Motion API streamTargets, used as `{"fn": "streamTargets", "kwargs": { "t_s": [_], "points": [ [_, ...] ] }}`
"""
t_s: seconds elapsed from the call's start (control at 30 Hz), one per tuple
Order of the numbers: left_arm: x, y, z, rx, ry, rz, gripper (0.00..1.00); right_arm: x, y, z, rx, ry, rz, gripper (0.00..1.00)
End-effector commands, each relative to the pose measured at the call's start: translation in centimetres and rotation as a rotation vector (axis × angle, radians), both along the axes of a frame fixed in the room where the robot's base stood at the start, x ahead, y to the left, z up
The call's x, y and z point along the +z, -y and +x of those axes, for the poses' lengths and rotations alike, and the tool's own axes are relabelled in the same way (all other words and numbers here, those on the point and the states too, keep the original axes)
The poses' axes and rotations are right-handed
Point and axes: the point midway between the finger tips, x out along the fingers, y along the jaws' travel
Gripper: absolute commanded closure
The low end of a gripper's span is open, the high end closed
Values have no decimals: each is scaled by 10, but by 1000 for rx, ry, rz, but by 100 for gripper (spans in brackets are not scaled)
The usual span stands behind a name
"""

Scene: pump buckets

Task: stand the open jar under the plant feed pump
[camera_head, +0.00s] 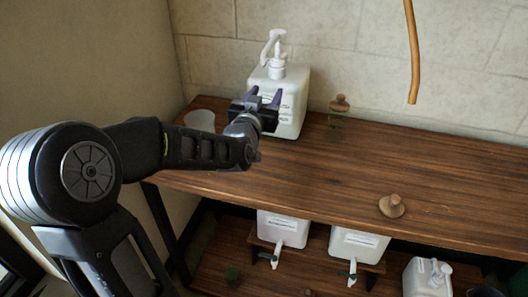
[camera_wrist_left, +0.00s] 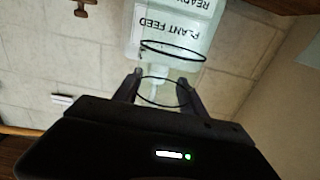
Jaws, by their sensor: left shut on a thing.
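The white plant feed pump container (camera_head: 300,88) stands at the back left of the wooden table. Its pump head (camera_head: 275,45) points its spout to the left. In the left wrist view the label "PLANT FEED" shows upside down on the container (camera_wrist_left: 150,38). My left gripper (camera_head: 264,96) is in front of the container. It is shut on a clear open jar (camera_wrist_left: 170,70), whose dark rings show between and beyond the fingers. In the head view the jar is hard to make out. I cannot tell whether it touches the table. My right gripper is not in view.
A translucent cup (camera_head: 200,121) stands left of the gripper. A clear jar with a wooden stopper (camera_head: 339,104) stands to the right. A loose wooden stopper (camera_head: 391,205) lies near the front edge. White containers (camera_head: 283,229) sit on the lower shelf. The table's right side is clear.

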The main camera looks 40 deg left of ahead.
Motion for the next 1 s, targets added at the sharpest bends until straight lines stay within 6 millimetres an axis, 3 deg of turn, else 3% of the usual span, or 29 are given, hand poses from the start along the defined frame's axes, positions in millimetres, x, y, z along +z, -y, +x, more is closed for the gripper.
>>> {"fn": "streamTargets", "kwargs": {
  "t_s": [0.3,0.73,1.0],
  "points": [
    [-53,0,0,-1,-3,0,100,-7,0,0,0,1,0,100],
    [-62,0,0,0,1,0,100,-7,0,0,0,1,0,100],
    [-96,0,0,0,0,1,100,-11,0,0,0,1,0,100]
  ]
}}
